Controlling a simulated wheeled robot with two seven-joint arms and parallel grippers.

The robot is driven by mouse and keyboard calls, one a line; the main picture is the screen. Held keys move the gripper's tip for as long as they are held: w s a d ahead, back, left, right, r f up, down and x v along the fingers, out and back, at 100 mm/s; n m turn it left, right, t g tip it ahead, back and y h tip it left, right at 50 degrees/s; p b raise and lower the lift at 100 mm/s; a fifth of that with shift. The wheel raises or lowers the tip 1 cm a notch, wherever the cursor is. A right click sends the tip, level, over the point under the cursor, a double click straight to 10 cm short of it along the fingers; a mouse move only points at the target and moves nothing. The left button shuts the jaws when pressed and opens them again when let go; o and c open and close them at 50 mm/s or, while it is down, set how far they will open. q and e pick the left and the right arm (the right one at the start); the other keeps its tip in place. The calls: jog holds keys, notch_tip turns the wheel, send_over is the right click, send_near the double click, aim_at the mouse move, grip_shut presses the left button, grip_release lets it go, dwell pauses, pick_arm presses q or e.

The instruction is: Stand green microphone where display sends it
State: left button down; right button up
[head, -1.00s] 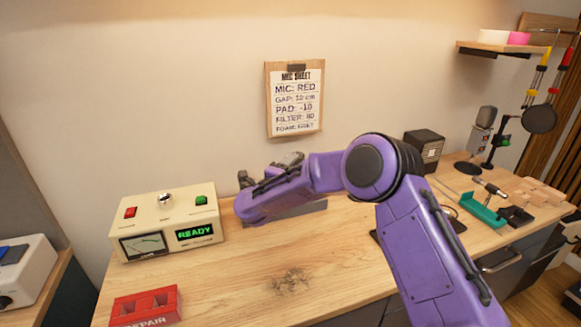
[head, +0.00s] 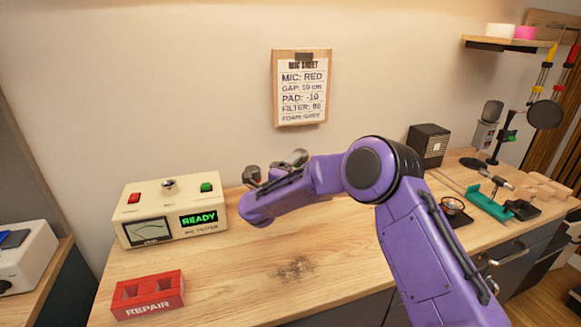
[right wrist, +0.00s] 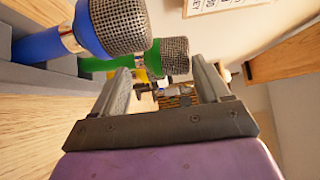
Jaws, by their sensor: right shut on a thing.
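The green microphone (right wrist: 170,58) shows in the right wrist view, its silver mesh head between my right fingertips and its green body running left behind one finger. My right gripper (right wrist: 164,74) is shut on it. In the head view my purple right forearm hides the jaws, and mesh microphone heads (head: 297,158) show just above it. The cream mic tester (head: 172,212) stands at the left; its display (head: 199,219) reads READY in green. My left gripper is not in view.
A blue microphone (right wrist: 115,24) is close beside the green one. A mic sheet (head: 302,88) hangs on the wall. A black speaker (head: 427,145), a microphone on a stand (head: 487,128) and a teal tool (head: 487,204) stand right. The bench front is clear.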

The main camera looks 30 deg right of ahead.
jog(key=shift+o, duration=1.2)
jog(key=shift+w+d+f, duration=0.2)
jog(key=shift+d+f, duration=0.1)
jog(key=shift+f, duration=0.3)
jog(key=shift+w+d+f, duration=0.15)
jog(key=shift+d+f, duration=0.15)
jog(key=shift+f, duration=0.3)
pick_arm(q)
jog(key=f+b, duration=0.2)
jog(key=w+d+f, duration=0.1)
jog(key=shift+b, duration=0.4)
pick_arm(e)
jog(key=r+v, duration=0.1)
jog(key=v, duration=0.9)
jog(key=shift+r, duration=0.3)
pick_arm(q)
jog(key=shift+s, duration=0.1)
pick_arm(e)
jog(key=shift+a, duration=0.2)
